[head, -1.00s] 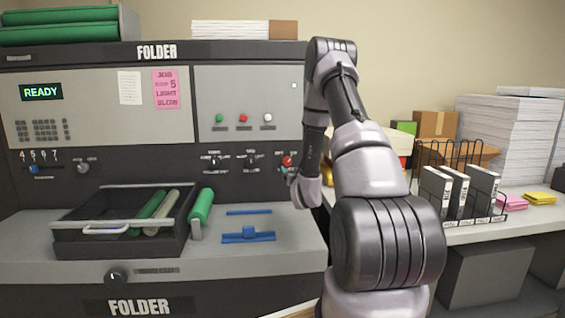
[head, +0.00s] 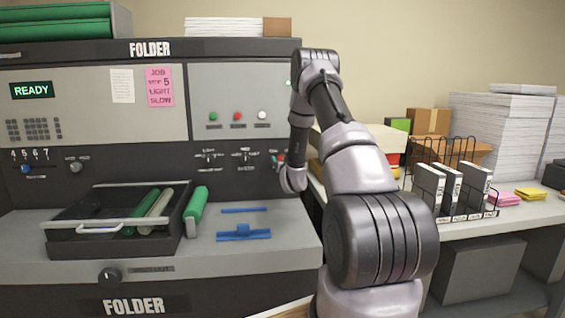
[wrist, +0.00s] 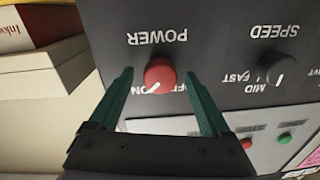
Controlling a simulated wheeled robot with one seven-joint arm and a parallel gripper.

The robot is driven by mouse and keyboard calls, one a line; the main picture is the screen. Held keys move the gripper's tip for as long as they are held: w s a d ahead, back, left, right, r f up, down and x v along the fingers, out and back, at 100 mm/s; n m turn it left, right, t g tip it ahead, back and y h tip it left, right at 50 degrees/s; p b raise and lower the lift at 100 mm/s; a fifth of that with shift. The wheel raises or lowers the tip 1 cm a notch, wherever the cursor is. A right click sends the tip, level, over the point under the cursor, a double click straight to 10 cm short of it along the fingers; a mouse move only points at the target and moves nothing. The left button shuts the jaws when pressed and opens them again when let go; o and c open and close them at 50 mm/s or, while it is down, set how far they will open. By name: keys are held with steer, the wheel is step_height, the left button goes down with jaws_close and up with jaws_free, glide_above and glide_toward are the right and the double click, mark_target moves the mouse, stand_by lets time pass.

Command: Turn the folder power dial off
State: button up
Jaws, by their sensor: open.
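The red power dial (wrist: 160,74) sits on the dark panel of the folder (head: 130,135), near its right edge. The dial's POWER label (wrist: 156,38) is upside down in the wrist view. The dial's white pointer slants toward the lower left there, by lettering that reads ON; the other lettering is partly covered. My gripper (wrist: 159,77) is open, with one teal finger on each side of the dial. I cannot tell if either finger touches it. In the head view my gripper and wrist hide most of the dial.
A black speed knob (wrist: 283,70) is beside the power dial. Green, red and white buttons (head: 238,116) are above it on the folder. Boxes (head: 360,140) and a wire rack of binders (head: 450,190) stand on the table to the right.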

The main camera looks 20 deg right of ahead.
jaws_close()
steer(key=shift+n, duration=0.3)
steer(key=shift+a+n, duration=0.1)
steer(key=shift+n, duration=8.3)
jaws_free()
